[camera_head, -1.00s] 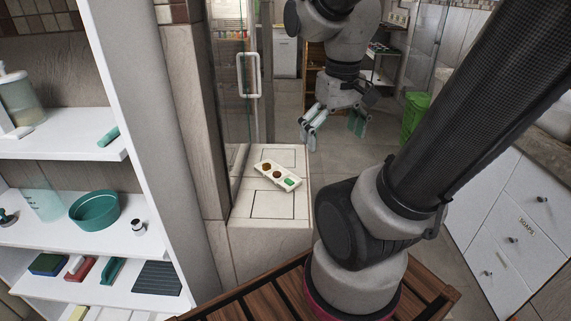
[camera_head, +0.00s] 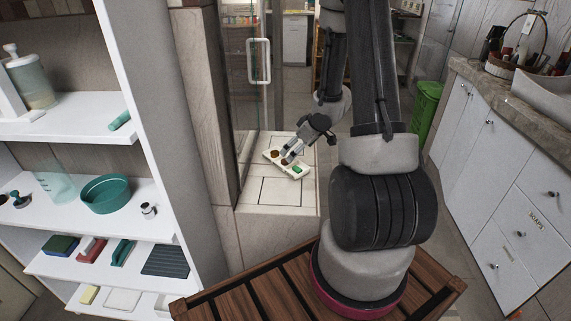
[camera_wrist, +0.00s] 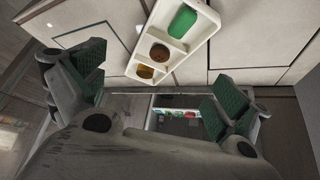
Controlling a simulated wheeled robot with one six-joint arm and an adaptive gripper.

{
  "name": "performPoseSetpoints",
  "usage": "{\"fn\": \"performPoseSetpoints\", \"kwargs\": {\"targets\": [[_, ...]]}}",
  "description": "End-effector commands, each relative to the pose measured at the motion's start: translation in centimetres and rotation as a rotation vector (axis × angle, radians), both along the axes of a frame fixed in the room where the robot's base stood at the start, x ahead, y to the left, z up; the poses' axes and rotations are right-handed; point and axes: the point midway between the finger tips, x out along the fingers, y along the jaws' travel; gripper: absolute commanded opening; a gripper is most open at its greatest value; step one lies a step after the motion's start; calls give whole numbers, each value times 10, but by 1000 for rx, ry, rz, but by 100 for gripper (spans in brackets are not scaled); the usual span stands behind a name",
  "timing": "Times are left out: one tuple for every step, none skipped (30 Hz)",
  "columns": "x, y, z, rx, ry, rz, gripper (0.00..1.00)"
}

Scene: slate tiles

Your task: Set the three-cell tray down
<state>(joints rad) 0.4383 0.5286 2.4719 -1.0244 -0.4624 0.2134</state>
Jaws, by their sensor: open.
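The three-cell tray (camera_head: 271,153) is cream coloured and rests on the pale tiled ledge (camera_head: 276,193) beside the glass door. It also shows at the top of the wrist view (camera_wrist: 202,27). Its cells hold a green block (camera_wrist: 182,20), a brown round piece (camera_wrist: 159,52) and an amber piece (camera_wrist: 145,71). My gripper (camera_head: 288,157) is over the tray in the head view, its fingertips near the middle cell. In the wrist view my gripper (camera_wrist: 160,88) has its green-padded fingers spread wide, with nothing between them. I cannot tell whether a finger touches the tray.
A glass door with a white handle (camera_head: 259,61) stands left of the ledge. White shelves (camera_head: 75,220) with a teal bowl (camera_head: 107,194) are at the left. A green bin (camera_head: 427,106) and white drawers (camera_head: 504,185) are at the right. The ledge's front part is bare.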

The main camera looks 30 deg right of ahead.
Motion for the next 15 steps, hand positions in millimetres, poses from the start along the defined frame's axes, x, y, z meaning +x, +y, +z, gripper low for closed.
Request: {"fn": "performPoseSetpoints", "kwargs": {"targets": [[4, 3, 0, 13, -13, -1, 99], [6, 4, -1, 18, -17, -3, 99], [9, 6, -4, 22, -19, -5, 99], [11, 6, -7, 22, -18, -8, 99], [12, 7, -10, 22, -17, -8, 99], [14, 7, -15, 22, -17, -9, 99], [16, 8, -18, 21, -16, -8, 99], [18, 9, -21, 21, -16, -8, 99], [20, 10, -25, 21, -16, -9, 99], [22, 10, -29, 20, -17, -8, 99], [24, 11, -34, 21, -16, -9, 99], [27, 12, -40, 20, -15, -9, 99], [29, 12, -44, 20, -15, -9, 99], [32, 13, -48, 20, -16, -8, 99], [35, 14, -53, 20, -16, -9, 99]]}}
